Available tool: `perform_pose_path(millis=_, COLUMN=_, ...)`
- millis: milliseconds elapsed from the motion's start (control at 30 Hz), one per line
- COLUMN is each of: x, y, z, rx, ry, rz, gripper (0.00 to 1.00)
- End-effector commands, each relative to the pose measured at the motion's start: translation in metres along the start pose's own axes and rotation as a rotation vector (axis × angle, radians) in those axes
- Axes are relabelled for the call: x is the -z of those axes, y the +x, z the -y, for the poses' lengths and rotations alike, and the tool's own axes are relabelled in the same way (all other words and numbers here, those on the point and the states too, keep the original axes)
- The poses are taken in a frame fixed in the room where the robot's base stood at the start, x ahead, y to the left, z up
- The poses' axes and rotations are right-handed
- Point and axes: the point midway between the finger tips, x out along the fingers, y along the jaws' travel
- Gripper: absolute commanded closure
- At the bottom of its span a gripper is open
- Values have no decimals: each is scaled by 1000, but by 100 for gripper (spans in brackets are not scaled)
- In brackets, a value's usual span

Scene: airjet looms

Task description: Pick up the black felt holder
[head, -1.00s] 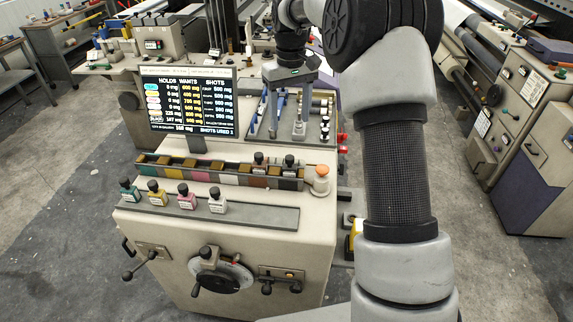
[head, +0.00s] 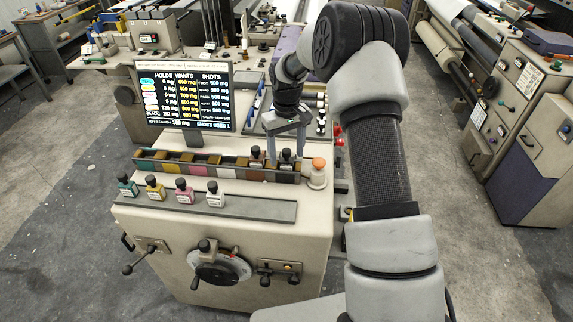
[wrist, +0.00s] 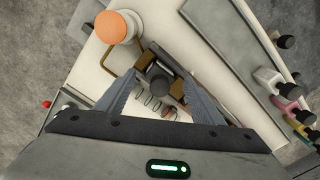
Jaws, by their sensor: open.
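A small dark-capped holder (head: 286,158) stands at the right end of the long rack; I take it for the black felt holder, though its label is too small to read. In the wrist view its round dark cap (wrist: 160,88) shows between the fingers. My gripper (head: 286,153) points down over it, open, with one finger on each side. The wrist view shows the open gripper (wrist: 160,77) with gaps between both fingers and the cap. The holder's lower part is hidden in the rack.
A similar holder (head: 256,157) stands just left in the rack (head: 215,168). An orange-topped jar (head: 318,172) stands close on the right. Several coloured bottles (head: 184,190) line the front ledge. A display screen (head: 185,95) rises behind, to the left.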

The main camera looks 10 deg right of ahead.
Motion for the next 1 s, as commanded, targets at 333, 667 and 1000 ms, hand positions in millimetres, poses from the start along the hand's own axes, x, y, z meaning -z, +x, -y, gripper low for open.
perform_pose_path(millis=333, x=0, y=16, z=0, rx=0, ry=0, rz=-1, gripper=38)
perform_pose_path(millis=667, x=0, y=16, z=0, rx=0, ry=0, rz=-2, gripper=84)
perform_pose_path(millis=1000, x=2, y=5, z=0, rx=-1, ry=0, rz=-5, gripper=84)
